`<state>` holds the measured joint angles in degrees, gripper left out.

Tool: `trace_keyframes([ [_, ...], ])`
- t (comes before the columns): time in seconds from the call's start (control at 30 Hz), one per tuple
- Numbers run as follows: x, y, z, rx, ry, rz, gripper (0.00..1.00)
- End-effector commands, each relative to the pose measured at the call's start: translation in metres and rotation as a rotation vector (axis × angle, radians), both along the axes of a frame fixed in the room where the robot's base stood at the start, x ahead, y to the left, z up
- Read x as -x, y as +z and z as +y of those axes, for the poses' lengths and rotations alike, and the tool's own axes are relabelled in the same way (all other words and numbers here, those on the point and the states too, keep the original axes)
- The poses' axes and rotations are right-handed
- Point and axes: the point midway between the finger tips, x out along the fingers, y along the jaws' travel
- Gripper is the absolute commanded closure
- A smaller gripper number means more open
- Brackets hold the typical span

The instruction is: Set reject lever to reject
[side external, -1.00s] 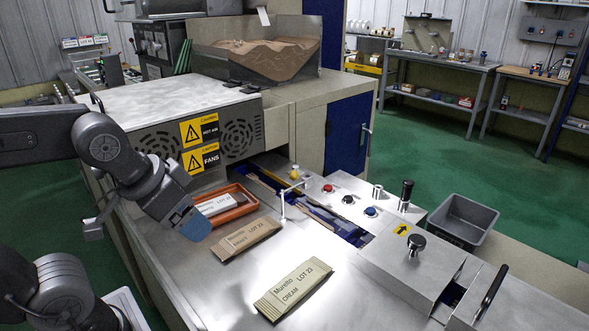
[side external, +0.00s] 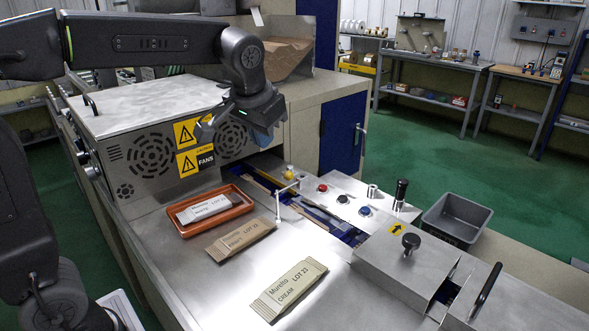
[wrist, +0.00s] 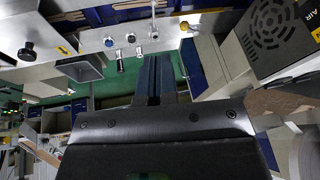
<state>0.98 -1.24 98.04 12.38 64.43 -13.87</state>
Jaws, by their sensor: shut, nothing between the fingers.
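My gripper (side external: 262,138) is shut and empty. It hangs in the air in front of the vented machine housing, left of and well apart from the control panel. Its blue fingers (wrist: 156,75) are together in the wrist view. An upright lever with a black grip (side external: 401,190) stands at the panel's back right, beside the grey bin. It looks like the reject lever, but I see no readable label on it. A black handle (side external: 487,287) leans at the far right, and a black round knob (side external: 410,243) stands on the metal cover.
An orange tray (side external: 240,207) holding a wrapped bar and two loose packs, brown (side external: 240,238) and tan (side external: 289,289), lie on the steel table. A thin post (side external: 278,207) stands by the channel.

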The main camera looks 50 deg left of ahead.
Motion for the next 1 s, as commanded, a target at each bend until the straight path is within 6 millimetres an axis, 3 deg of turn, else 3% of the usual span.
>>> trace_keyframes([
  [0.1, -0.040, -0.006, 0.005, -0.027, 0.040, 0.023, 1.00],
  [0.3, -0.098, -0.024, 0.013, -0.073, 0.114, 0.048, 1.00],
  [0.5, -0.136, -0.044, 0.019, -0.110, 0.171, 0.061, 1.00],
  [0.7, -0.151, -0.053, 0.021, -0.125, 0.198, 0.065, 1.00],
  [1.0, -0.152, -0.054, 0.021, -0.126, 0.200, 0.065, 1.00],
])
